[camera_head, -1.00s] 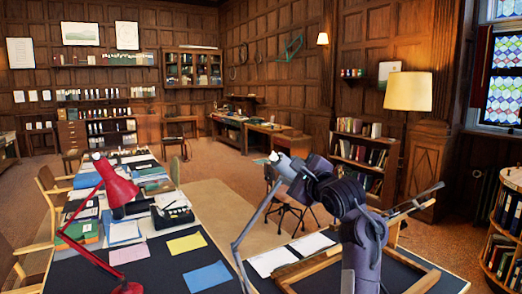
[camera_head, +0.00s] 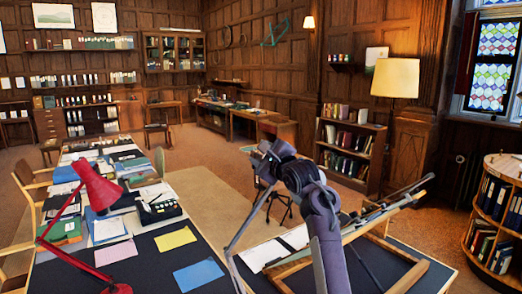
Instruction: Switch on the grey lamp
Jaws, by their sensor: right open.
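The grey lamp (camera_head: 245,224) stands on the dark drafting desk near the bottom middle. Its thin jointed arm rises up and to the right. Its head is mostly hidden behind my right arm and gripper. My right gripper (camera_head: 261,160) is at the lamp's head, at the end of my purple-grey arm. It is open, but its fingers are hard to make out, and I cannot tell whether it touches the lamp. My left gripper is not in view.
A red desk lamp (camera_head: 98,188) stands on the desk at left, among papers and books. A wooden frame (camera_head: 300,269) lies right of the grey lamp, beside and behind my arm. A lit floor lamp (camera_head: 396,79) and a bookcase (camera_head: 348,150) stand behind.

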